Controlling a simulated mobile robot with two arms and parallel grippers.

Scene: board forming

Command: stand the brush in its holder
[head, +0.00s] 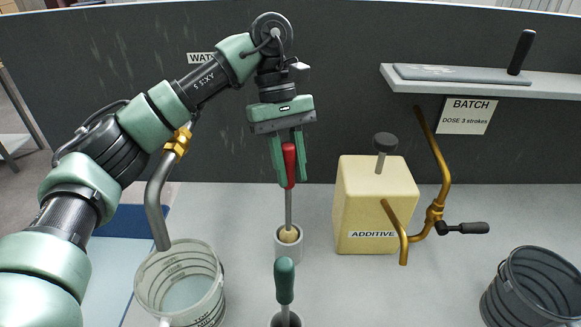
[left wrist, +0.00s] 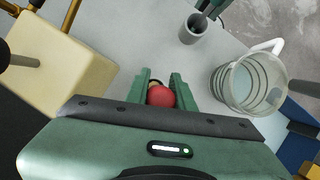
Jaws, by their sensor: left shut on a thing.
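The brush has a red handle (head: 289,163), a thin metal shaft and a tan rounded head (head: 289,234). My left gripper (head: 289,178) is shut on the red handle and holds the brush upright.
A clear bucket (head: 149,286) stands left under a spout (head: 157,205). A cream ADDITIVE box (head: 370,218) with a brass crank is right. A dark bucket (head: 533,288) stands far right.

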